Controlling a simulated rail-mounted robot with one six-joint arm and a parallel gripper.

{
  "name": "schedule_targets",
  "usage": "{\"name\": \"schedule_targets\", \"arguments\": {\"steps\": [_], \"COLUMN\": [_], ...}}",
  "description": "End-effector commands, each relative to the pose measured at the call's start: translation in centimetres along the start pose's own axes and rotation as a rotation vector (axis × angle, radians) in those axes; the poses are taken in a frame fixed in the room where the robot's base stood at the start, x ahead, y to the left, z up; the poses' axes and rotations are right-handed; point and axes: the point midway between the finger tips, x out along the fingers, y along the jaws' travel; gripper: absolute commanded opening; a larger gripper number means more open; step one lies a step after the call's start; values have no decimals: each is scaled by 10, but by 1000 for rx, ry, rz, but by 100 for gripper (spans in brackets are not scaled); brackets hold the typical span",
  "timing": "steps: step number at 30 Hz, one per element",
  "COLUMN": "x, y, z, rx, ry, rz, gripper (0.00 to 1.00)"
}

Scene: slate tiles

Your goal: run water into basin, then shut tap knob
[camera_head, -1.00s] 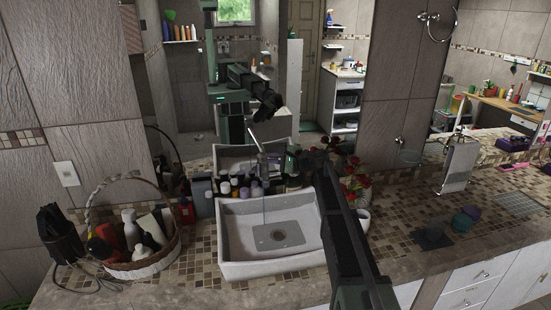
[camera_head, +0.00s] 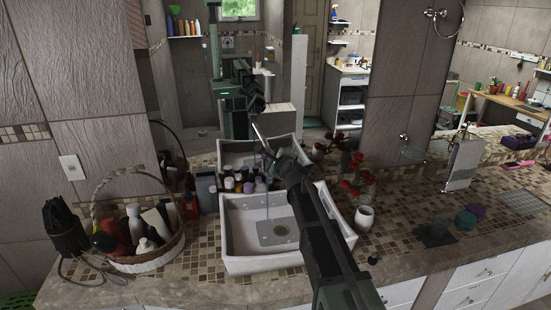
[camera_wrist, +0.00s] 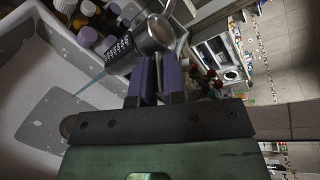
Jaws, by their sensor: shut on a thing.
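The white basin (camera_head: 232,235) stands on the mosaic counter with a drain in its floor and a grey patch around the drain. The metal tap (camera_wrist: 120,46) is at its back edge, with a rounded metal knob (camera_wrist: 157,32). A thin stream of water (camera_wrist: 91,82) runs from the tap into the basin, and it also shows in the head view (camera_head: 267,205). My gripper (camera_wrist: 158,62) has its purple fingers close together at the knob, shut on it. In the head view, my gripper (camera_head: 278,160) is over the basin's back right side and partly hides the tap.
Several bottles (camera_head: 240,183) stand behind the basin. A wicker basket (camera_head: 150,260) of toiletries is at the left. A white cup (camera_head: 364,217) and red flowers (camera_head: 358,186) are at the right. The mirror behind repeats the scene.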

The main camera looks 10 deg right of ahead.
Motion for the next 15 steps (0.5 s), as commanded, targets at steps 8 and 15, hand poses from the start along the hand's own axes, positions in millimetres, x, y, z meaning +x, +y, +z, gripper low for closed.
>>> {"name": "schedule_targets", "arguments": {"steps": [8, 15], "x": [1, 1], "y": [-1, -2], "z": [0, 0], "rx": [3, 3], "ry": [11, 11], "rz": [-10, -10], "gripper": [0, 21]}}
